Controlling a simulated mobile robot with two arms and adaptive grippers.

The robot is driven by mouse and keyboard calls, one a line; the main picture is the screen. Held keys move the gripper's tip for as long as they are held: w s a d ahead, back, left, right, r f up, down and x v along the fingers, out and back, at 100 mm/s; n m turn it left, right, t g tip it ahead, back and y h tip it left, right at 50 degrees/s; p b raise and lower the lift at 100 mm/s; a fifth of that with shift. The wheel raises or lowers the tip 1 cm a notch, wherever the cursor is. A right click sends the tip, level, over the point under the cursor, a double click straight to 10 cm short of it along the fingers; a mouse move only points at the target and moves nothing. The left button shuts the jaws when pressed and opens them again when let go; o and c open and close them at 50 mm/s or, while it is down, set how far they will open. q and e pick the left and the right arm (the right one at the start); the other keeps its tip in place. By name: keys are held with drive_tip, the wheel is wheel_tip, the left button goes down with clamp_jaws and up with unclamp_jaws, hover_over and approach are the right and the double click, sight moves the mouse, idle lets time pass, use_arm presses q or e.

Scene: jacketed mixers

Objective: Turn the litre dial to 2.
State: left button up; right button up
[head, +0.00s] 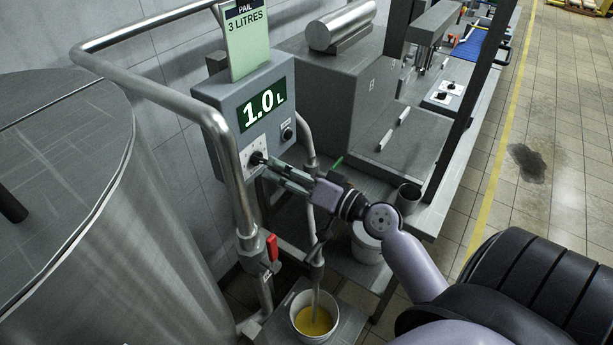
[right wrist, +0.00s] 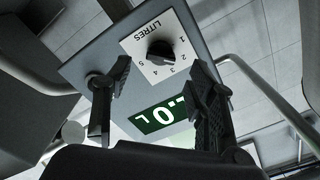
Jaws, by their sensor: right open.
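The litre dial is a black knob (head: 256,158) on a white plate on the front of the grey control box (head: 215,98). In the right wrist view the dial (right wrist: 160,52) shows upside down, with "LITRES" and numbers around it; I cannot tell where its pointer stands. The display (head: 262,104) reads 1.0 L. My right gripper (head: 270,170) is at the dial's front. In the right wrist view its two fingers (right wrist: 162,78) are apart, with the dial beyond and between their tips; contact is not visible. My left gripper is not in view.
A second black knob (head: 287,134) sits right of the dial. A green sign (head: 247,42) reads "PAIL 3 LITRES". A bent pipe (head: 222,150) with a red valve handle (head: 272,247) runs close left of the box. A white pail (head: 314,322) below holds yellow liquid.

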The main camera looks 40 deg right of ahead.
drive_tip(key=v, duration=0.7)
idle(0.5)
